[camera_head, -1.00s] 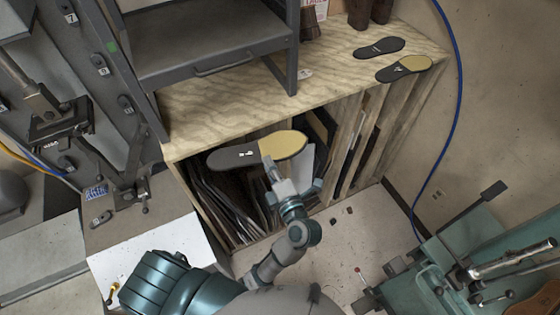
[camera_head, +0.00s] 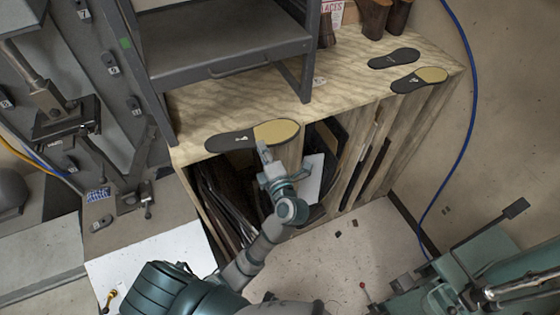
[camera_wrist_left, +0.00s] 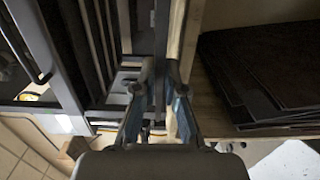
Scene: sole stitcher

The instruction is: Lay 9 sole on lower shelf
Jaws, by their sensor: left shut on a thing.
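A sole (camera_head: 233,142), dark with a yellow half at its right end, is held flat near the front edge of the wooden shelf top (camera_head: 205,108). My left gripper (camera_head: 264,152) is shut on the sole's near edge from below. The left fingers (camera_wrist_left: 158,75) also show in the left wrist view, where the sole is hard to make out. Whether the sole touches the wood cannot be told. Two more soles lie on the wooden top at the right: a dark one (camera_head: 394,58) and a dark and yellow one (camera_head: 432,76). My right gripper is not in view.
A grey metal rack (camera_head: 222,75) stands on the wooden top, behind the held sole. Brown boots (camera_head: 376,18) stand at the back. Upright boards and dark sheets fill the space below. A green machine (camera_head: 475,255) is at lower right. The wood between rack and right-hand soles is mostly clear.

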